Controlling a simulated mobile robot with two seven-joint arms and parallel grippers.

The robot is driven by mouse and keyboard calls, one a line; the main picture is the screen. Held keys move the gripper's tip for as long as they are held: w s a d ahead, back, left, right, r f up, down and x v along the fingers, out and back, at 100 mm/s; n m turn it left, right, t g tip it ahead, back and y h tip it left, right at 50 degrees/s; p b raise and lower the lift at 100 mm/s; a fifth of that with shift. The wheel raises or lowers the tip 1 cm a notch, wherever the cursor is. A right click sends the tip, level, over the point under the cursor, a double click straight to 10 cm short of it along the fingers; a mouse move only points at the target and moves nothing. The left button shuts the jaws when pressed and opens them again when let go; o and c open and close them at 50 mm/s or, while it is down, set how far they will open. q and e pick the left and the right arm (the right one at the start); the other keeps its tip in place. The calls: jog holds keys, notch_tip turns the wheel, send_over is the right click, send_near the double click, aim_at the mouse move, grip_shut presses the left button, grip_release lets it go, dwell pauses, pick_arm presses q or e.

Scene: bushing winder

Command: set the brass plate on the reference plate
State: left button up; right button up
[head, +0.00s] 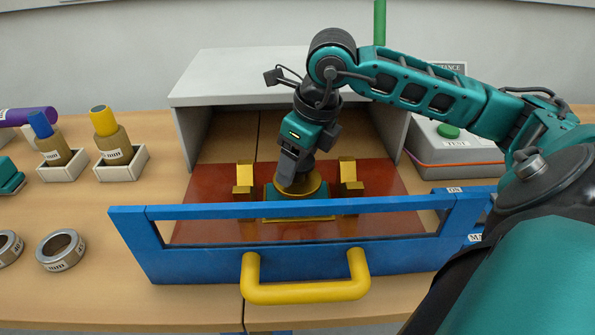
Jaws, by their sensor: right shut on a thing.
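My right gripper (289,178) reaches down behind the blue gate, in front of the grey housing. Its fingers are shut on a brass piece (313,188), which I take to be the brass plate; the fingers and the gate's top rail hide part of it. The piece is low over the middle of a red-brown board (393,184), between two brass blocks (245,181) (349,179). A teal part shows beside it. I cannot tell which surface is the reference plate, or whether the piece touches what lies below. My left gripper is not clearly in view.
The blue gate (200,262) with a yellow handle (305,292) crosses the front. The grey housing (255,65) stands over the back. Two bushings in trays (120,170) (62,172) and metal rings (61,250) are left. A grey box with a green button (448,131) is right.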

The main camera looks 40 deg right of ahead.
aim_at(298, 177)
notch_tip(298, 177, down, 4)
jog(key=shift+r, duration=0.15)
jog(key=shift+f+b, duration=0.2)
jog(key=shift+b, duration=0.2)
jog(key=o, duration=1.4)
jog(key=shift+r, duration=0.1)
